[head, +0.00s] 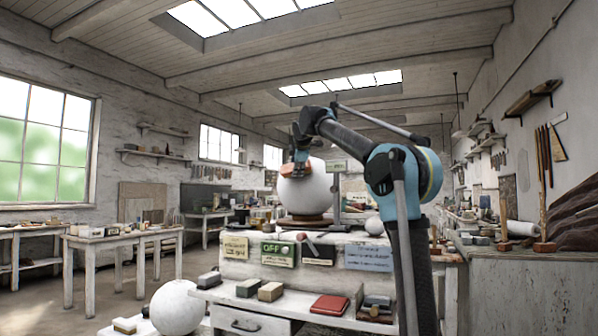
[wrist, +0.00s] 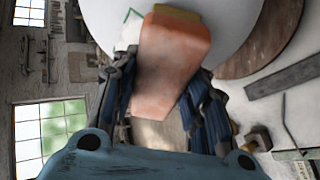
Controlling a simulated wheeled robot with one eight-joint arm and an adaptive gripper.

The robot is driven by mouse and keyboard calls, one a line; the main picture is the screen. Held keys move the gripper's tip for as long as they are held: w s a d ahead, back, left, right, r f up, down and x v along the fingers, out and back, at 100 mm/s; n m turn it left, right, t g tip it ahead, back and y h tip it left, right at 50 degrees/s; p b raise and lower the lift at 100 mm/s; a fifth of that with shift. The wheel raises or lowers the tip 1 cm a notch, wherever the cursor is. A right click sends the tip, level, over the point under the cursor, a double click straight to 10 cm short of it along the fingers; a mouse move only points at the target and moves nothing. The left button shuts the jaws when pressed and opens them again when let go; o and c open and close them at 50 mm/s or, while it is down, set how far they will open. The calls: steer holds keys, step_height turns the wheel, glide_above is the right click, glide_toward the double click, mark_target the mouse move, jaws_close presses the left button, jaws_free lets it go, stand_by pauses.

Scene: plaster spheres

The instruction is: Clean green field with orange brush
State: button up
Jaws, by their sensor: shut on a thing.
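My gripper (head: 300,152) is at the sphere's upper left and is shut on the orange brush (head: 289,172). In the wrist view the orange brush (wrist: 172,62) sits between the two dark fingers (wrist: 160,105), with its far end at or very near the sphere (wrist: 225,25); I cannot tell whether it touches. A thin green outline, part of the green field (wrist: 131,17), shows on the sphere just left of the brush. The brush hides the rest.
A dark upright stand (head: 337,192) is just right of the sphere. Signs, including a green one (head: 278,253), line the bench front. Small blocks (head: 270,291) and a red book (head: 329,305) lie on the lower shelf. Another white sphere (head: 177,307) is at lower left.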

steer(key=shift+w+a+f, duration=0.1)
steer(key=shift+a+f, duration=0.05)
steer(key=shift+a, duration=0.45)
steer(key=shift+d, duration=0.1)
steer(key=shift+s+d+r, duration=0.1)
steer(key=shift+d+r, duration=0.05)
steer(key=shift+d, duration=0.55)
steer(key=shift+s+d+r, duration=0.1)
steer(key=shift+d+r, duration=0.1)
steer(key=shift+d, duration=0.45)
steer(key=shift+s+d+r, duration=0.1)
steer(key=shift+d+r, duration=0.05)
steer(key=shift+d, duration=0.55)
steer(key=shift+a, duration=0.1)
steer(key=shift+w+a+f, duration=0.1)
steer(key=shift+a+f, duration=0.05)
steer(key=shift+a, duration=0.55)
steer(key=shift+w+a+f, duration=0.1)
steer(key=shift+a+f, duration=0.1)
steer(key=shift+a, duration=0.45)
steer(key=shift+w+a+f, duration=0.1)
steer(key=shift+a+f, duration=0.05)
steer(key=shift+a, duration=0.55)
